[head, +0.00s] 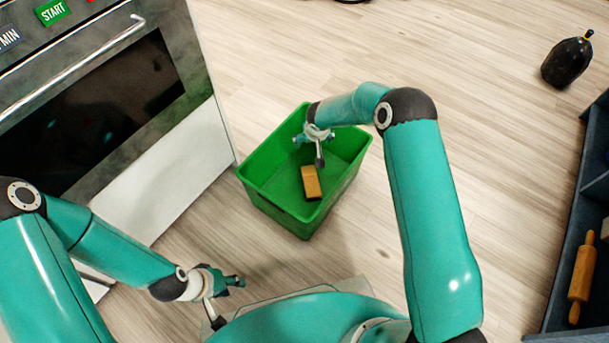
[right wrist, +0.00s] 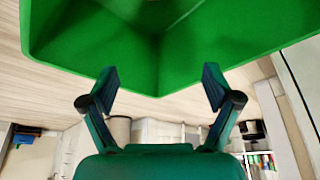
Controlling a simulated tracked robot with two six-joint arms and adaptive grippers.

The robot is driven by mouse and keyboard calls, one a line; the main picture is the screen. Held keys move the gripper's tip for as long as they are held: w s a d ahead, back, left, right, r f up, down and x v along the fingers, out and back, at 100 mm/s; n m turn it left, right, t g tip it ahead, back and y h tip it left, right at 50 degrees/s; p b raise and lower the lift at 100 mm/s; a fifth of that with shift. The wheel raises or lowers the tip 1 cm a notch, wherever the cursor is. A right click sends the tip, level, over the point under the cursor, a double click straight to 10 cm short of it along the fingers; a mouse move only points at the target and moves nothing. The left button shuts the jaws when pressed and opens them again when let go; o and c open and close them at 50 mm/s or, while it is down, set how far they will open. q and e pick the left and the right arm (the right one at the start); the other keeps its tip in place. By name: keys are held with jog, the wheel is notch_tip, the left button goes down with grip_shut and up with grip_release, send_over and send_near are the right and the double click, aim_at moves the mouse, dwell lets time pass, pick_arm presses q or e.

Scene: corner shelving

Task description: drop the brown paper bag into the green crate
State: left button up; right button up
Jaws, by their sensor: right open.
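The green crate (head: 265,185) stands on the floor in front of the oven, open at the top. The brown paper bag (head: 311,183) shows inside the crate outline, below my right gripper and apart from it. Whether it rests on the crate's bottom is hard to tell. My right gripper (head: 314,142) is over the crate. In the right wrist view its spread fingers (right wrist: 160,88) have nothing between them, and the green crate wall (right wrist: 160,60) fills the top. My left gripper (head: 226,290) is low, left of the crate, and its jaw opening is unclear.
The oven (head: 110,110) stands close at the left of the crate. A dark shelf (head: 560,250) with a rolling pin (head: 582,272) is at the right. A dark bottle-like object (head: 567,62) is at the upper right. Floor between crate and shelf is clear.

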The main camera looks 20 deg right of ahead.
jog(key=v, duration=1.2)
jog(key=shift+d+f, duration=0.1)
